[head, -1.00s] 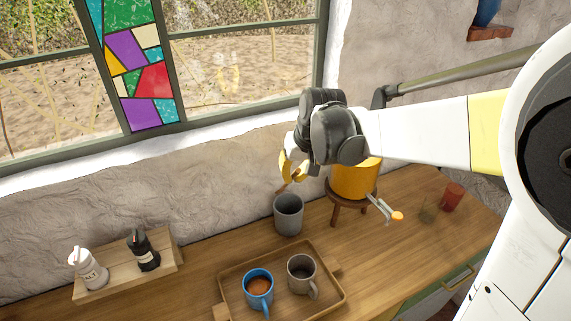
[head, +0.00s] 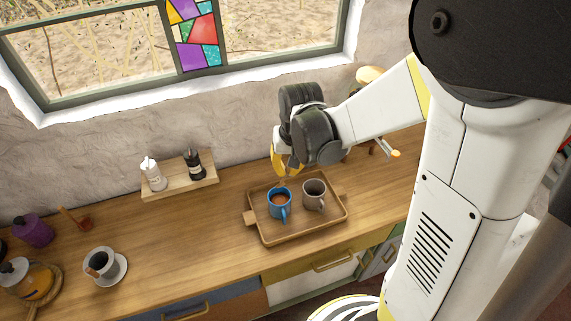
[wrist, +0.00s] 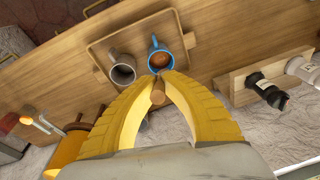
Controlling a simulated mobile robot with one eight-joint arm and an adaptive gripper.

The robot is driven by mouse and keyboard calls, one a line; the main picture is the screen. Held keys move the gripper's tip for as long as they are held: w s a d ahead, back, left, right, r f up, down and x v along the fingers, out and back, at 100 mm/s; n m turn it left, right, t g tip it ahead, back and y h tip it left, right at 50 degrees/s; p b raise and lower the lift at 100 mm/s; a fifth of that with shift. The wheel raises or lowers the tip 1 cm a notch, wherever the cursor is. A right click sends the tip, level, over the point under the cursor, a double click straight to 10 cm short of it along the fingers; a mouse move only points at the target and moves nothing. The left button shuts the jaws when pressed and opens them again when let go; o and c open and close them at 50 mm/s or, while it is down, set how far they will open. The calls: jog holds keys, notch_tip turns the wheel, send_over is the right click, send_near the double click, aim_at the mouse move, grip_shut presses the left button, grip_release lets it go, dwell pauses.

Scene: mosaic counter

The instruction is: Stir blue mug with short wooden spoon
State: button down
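The blue mug (head: 279,205) holds brown liquid and stands upright on a wooden tray (head: 268,235) beside a grey mug (head: 314,196). In the wrist view the blue mug (wrist: 160,60) is just beyond the fingertips. My gripper (head: 287,166) is above and behind the blue mug in the head view. Its yellow fingers are closed around the short wooden spoon (wrist: 157,97), seen nearly end-on between them in the wrist view. The spoon's lower end is mostly hidden, and I cannot tell whether it is over the mug's opening.
A salt shaker (head: 153,174) and a dark pepper grinder (head: 193,163) stand on a wooden board at the back. A white cup on a saucer (head: 104,268) is at the left. A yellow pot (wrist: 66,152) shows in the wrist view.

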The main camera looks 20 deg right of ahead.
notch_tip(320, 180, down, 13)
jog(key=b, duration=1.1)
jog(key=shift+w, duration=0.45)
jog(key=shift+w+r, duration=0.1)
jog(key=shift+w, duration=0.05)
